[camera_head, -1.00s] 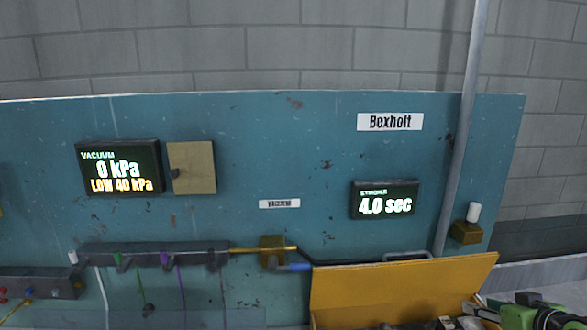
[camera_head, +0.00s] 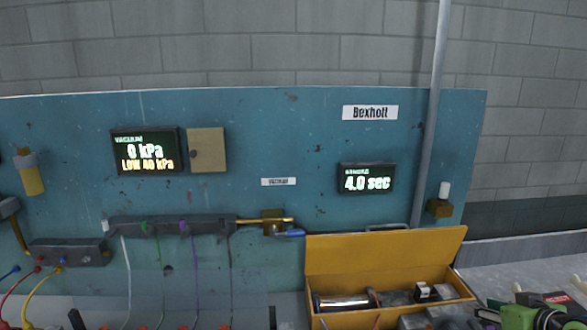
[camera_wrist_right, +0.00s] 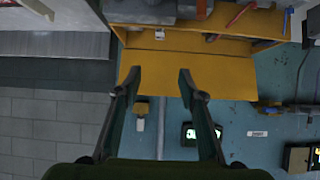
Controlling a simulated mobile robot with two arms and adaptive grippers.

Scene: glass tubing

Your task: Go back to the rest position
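My right gripper (camera_head: 492,312) shows at the bottom right corner of the head view, partly cut off, with its green and black body beside the yellow box. In the right wrist view the right gripper (camera_wrist_right: 161,79) has its two dark fingers spread apart with nothing between them. The open yellow box (camera_head: 385,256) lies beyond the fingers and also shows at the top of the wrist view (camera_wrist_right: 190,68). My left gripper is not in the head view.
A blue panel (camera_head: 250,130) carries a vacuum display (camera_head: 146,151), a seconds display (camera_head: 367,178) and a hose rail (camera_head: 170,226). A grey pipe (camera_head: 432,120) runs down at the right. The yellow box holds several metal parts. A clear pane stands at the lower left.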

